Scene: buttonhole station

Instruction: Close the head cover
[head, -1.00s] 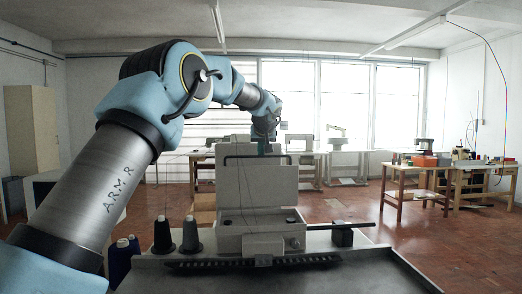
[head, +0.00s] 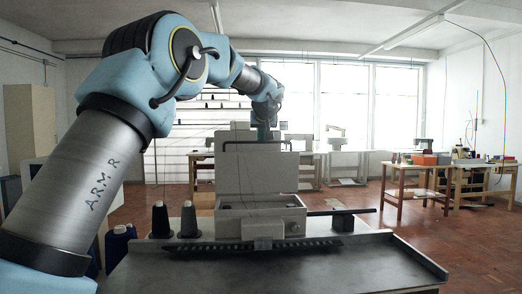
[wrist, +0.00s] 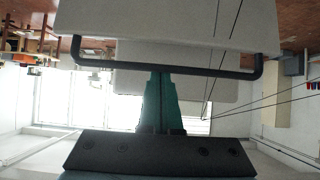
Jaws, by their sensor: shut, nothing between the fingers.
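The head cover (head: 254,170) is a pale grey panel standing raised at the back of the sewing machine head (head: 262,222), leaving the machine's top open. A black bar handle (head: 250,142) runs along the cover's upper edge; it crosses the wrist view (wrist: 200,69). My gripper (head: 264,142) is at the far side of the cover, by the handle. In the wrist view its green fingers (wrist: 161,76) are together and empty, with the tips close to the bar. I cannot tell if they touch it.
Dark thread cones (head: 188,220) stand left of the machine on the grey worktop (head: 270,272). A dark bar (head: 342,213) extends right of the machine. Thin threads pass near the cover. Tables with machines and boxes (head: 428,159) stand farther back.

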